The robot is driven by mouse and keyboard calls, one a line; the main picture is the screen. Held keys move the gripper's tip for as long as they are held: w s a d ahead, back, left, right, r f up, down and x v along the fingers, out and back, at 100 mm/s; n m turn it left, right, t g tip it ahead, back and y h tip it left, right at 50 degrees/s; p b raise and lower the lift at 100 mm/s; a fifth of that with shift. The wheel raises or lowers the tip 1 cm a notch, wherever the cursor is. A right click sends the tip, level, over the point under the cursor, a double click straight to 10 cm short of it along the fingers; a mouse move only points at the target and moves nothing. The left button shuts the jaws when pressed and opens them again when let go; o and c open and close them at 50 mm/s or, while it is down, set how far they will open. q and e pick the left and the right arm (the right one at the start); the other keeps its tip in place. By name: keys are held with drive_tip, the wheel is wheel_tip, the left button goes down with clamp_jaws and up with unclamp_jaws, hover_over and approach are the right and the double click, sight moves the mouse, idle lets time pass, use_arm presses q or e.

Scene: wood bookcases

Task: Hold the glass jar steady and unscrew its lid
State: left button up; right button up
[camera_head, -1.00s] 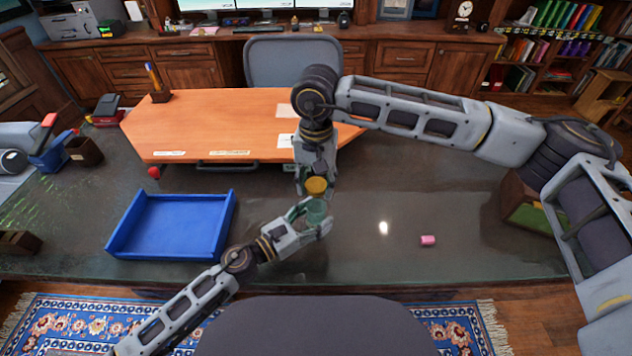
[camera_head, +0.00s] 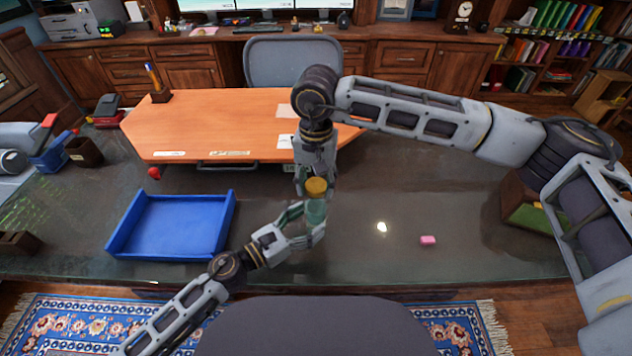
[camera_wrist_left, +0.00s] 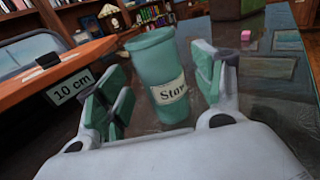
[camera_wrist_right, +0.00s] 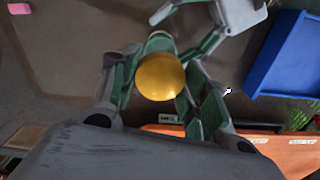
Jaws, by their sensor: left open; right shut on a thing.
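My left gripper (camera_head: 304,226) is low beside the jar in the head view. My right gripper (camera_head: 316,188) comes from above and is shut on the lid. The lid (camera_wrist_right: 160,77) lies between its fingers (camera_wrist_right: 157,85) in the right wrist view.
A blue tray (camera_head: 172,226) lies left of the jar. A pink block (camera_head: 428,240) lies to the right on clear desktop. An orange board (camera_head: 220,125) lies behind. A brown box (camera_head: 522,205) stands at the far right.

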use_arm(q)
drive_tip(key=shift+v, duration=4.1)
drive_tip(key=shift+s+a, duration=0.2)
drive_tip(key=shift+a, duration=0.15)
drive_tip(key=shift+r, duration=0.1)
